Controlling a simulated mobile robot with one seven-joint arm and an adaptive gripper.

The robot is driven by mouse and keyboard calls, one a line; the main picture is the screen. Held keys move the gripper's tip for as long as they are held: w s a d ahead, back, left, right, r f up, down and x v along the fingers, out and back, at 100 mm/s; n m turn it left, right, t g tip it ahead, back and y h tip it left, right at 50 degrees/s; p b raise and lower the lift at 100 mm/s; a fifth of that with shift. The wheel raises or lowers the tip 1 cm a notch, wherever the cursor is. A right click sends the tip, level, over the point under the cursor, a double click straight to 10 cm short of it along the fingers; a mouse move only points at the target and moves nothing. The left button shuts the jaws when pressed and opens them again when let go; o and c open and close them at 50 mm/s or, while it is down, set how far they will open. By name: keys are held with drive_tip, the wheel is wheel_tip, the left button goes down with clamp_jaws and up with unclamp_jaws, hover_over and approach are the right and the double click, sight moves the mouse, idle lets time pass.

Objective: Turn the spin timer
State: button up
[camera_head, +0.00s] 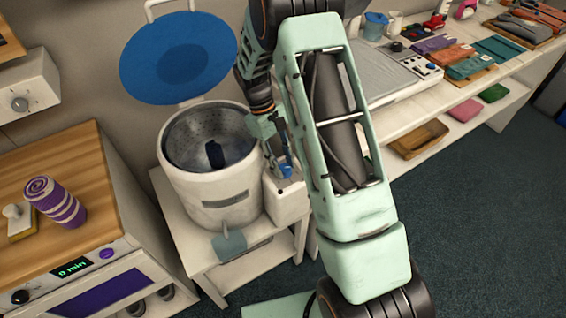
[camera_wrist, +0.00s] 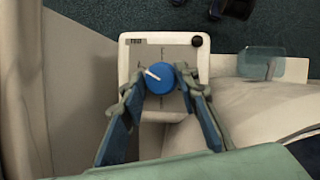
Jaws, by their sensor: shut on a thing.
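The spin timer is a round blue knob (camera_wrist: 159,78) with a white pointer line, set on a pale control box (camera_wrist: 133,61). In the wrist view the pointer runs toward the upper left. My gripper (camera_wrist: 160,80) has one finger on each side of the knob and is shut on it. In the head view my gripper (camera_head: 284,165) reaches down onto the top of the control box (camera_head: 290,203) beside a white spinner drum (camera_head: 212,206). The knob is mostly hidden there by the fingers.
The drum's blue round lid (camera_head: 178,58) stands open behind it, and a dark thing lies inside. A long shelf with folded cloths (camera_head: 465,62) runs along the right. Open dark floor (camera_head: 470,210) lies at the right.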

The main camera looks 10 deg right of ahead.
idle(0.4)
drive_tip(key=o, duration=1.1)
drive_tip(key=v, duration=1.2)
